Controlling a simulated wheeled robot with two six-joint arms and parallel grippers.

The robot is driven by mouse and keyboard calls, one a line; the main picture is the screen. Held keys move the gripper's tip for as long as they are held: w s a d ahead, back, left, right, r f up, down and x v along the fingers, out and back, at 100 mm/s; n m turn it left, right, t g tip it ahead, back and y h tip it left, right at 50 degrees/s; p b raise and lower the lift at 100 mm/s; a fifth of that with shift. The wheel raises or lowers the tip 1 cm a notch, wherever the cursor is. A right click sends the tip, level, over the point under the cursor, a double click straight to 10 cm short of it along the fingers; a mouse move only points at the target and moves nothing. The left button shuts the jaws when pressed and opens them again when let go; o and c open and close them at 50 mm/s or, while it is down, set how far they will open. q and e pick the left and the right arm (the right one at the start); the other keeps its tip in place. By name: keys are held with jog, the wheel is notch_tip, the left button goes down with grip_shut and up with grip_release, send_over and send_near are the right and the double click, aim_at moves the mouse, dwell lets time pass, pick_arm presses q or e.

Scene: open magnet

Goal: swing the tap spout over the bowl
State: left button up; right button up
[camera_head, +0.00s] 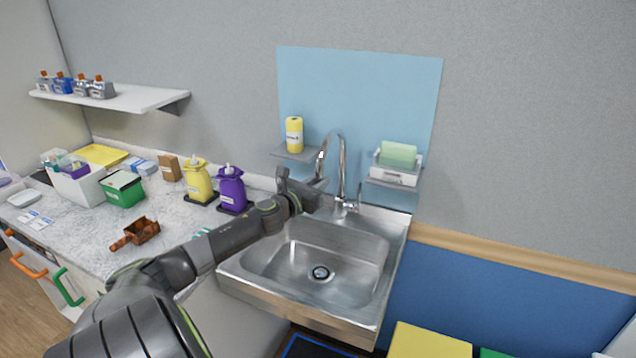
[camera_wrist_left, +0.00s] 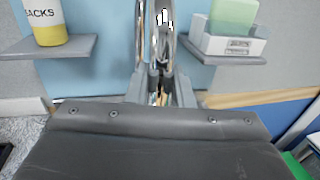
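The chrome tap (camera_head: 342,165) stands at the back of the steel sink, its arched spout (camera_head: 321,158) bending toward the left and down. The sink bowl (camera_head: 285,262) lies in front of and below it, with a round drain in its floor. My left gripper (camera_head: 318,186) is at the lower end of the spout and hides part of it. In the left wrist view its two fingers (camera_wrist_left: 159,90) stand apart, with the chrome tube (camera_wrist_left: 165,55) in line with the gap. Contact with the spout cannot be told. My right gripper is not in view.
Small shelves flank the tap, with a yellow canister (camera_head: 294,134) on the left and a green sponge-like block (camera_head: 398,154) on the right. Yellow (camera_head: 198,181) and purple (camera_head: 231,188) dispensers stand on the counter left of my arm.

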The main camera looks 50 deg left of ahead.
pick_arm(q)
jog(key=shift+o, duration=0.7)
jog(key=shift+w, duration=0.1)
jog(key=shift+s+f+b, duration=0.15)
jog(key=shift+s+b, duration=0.3)
jog(key=s+d, duration=0.3)
jog(key=s, duration=1.3)
jog(key=shift+d, duration=0.15)
